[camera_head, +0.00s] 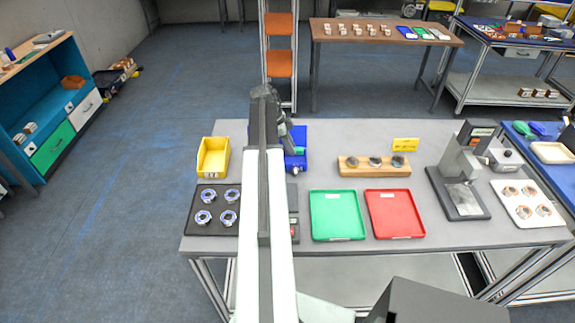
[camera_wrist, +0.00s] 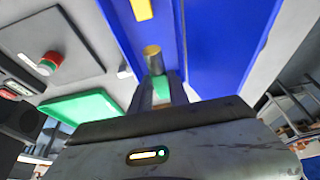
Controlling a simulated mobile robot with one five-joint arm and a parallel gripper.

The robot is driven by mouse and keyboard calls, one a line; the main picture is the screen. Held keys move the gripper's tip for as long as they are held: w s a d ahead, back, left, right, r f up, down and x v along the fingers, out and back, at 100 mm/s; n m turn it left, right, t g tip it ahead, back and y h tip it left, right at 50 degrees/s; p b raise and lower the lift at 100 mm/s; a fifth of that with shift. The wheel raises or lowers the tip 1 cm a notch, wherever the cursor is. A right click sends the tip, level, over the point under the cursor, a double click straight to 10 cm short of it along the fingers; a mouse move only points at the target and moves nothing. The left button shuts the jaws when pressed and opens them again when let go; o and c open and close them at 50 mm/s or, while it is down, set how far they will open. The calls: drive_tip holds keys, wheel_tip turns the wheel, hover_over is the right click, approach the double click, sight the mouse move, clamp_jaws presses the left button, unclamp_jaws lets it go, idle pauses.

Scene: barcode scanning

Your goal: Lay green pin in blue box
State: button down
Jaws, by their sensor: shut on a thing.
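The blue box (camera_head: 291,163) stands at the back of the table, partly hidden behind my arm in the head view. In the wrist view its blue walls and floor (camera_wrist: 225,40) fill the top middle. My gripper (camera_wrist: 160,88) is at the box and shut on the green pin (camera_wrist: 162,86). A little green also shows by the gripper in the head view (camera_head: 300,150). A short cylinder with a brass-coloured top (camera_wrist: 152,55) shows just beyond the fingertips; I cannot tell whether it is part of the pin.
A yellow bin (camera_head: 213,158) stands left of the blue box. A green tray (camera_head: 337,215) and a red tray (camera_head: 394,214) lie in front, to the right. A wooden block with several discs (camera_head: 375,172) lies right of the box. A black stand (camera_head: 460,175) is farther right.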

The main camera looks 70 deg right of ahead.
drive_tip(key=shift+f+b, duration=2.15)
drive_tip(key=shift+f, duration=0.6)
drive_tip(key=c, duration=1.3)
unclamp_jaws()
drive_tip(key=shift+r, duration=0.1)
drive_tip(key=shift+o, duration=0.2)
drive_tip(key=p+v, duration=0.5)
drive_tip(key=v, duration=0.1)
drive_tip(key=p+v, duration=0.6)
drive_tip(key=shift+s, duration=0.25)
drive_tip(key=shift+w+a+r+p, duration=0.1)
drive_tip(key=shift+w+r+p, duration=0.2)
drive_tip(key=shift+p, duration=0.2)
